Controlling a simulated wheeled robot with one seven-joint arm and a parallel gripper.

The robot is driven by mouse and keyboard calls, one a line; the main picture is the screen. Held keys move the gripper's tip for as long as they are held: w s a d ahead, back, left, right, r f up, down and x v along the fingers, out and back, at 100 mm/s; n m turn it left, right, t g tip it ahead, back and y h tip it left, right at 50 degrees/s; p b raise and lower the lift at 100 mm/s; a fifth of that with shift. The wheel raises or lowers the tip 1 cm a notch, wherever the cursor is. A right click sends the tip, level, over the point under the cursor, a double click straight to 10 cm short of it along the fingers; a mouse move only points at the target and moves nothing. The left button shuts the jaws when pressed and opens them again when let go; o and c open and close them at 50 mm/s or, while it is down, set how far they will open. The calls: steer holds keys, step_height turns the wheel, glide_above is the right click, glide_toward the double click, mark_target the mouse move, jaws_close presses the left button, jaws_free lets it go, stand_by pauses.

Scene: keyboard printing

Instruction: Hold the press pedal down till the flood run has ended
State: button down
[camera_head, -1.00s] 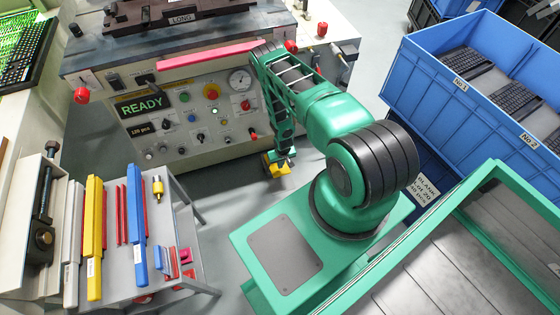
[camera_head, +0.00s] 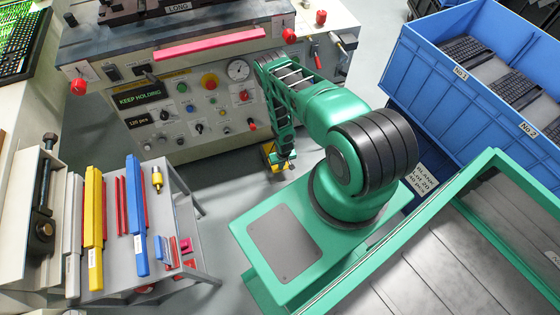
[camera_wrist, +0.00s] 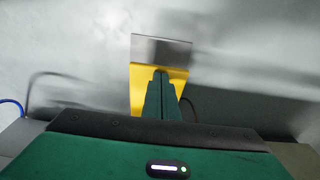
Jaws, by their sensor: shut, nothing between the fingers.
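The press (camera_head: 200,140) stands at the back, with a control panel on its front. Its small display (camera_head: 139,97) reads "KEEP HOLDING" in green letters, and below it "120 pcs". The yellow pedal (camera_head: 268,149) is low by the floor in front of the press, partly hidden by my arm in the head view. In the wrist view the pedal (camera_wrist: 143,92) is yellow with a grey plate at its far end. My gripper (camera_wrist: 161,76) is shut and empty, its fingertips over the pedal and seemingly against it; the contact itself is hidden.
A grey side table (camera_head: 118,255) at the lower left holds yellow, blue and red bars. Blue crates (camera_head: 440,90) with keyboards stand at the right. A green-framed tray (camera_head: 440,210) is at the lower right. Bare floor (camera_head: 225,200) lies between table and arm.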

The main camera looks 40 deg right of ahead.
steer(key=shift+s+a+f, duration=0.1)
steer(key=shift+s+f, duration=0.2)
steer(key=shift+f, duration=0.25)
steer(key=shift+s+a+f, duration=0.1)
steer(key=shift+s+f, duration=0.15)
steer(key=shift+f, duration=0.25)
steer(key=shift+a, duration=0.1)
stand_by(3.2)
steer(key=shift+w+r, duration=0.15)
steer(key=shift+r, duration=0.15)
steer(key=r, duration=0.3)
steer(key=shift+w+r, duration=0.25)
steer(key=shift+r, duration=0.05)
steer(key=s+r, duration=0.4)
steer(key=r, duration=0.5)
steer(key=shift+a, duration=0.3)
steer(key=shift+r, duration=0.1)
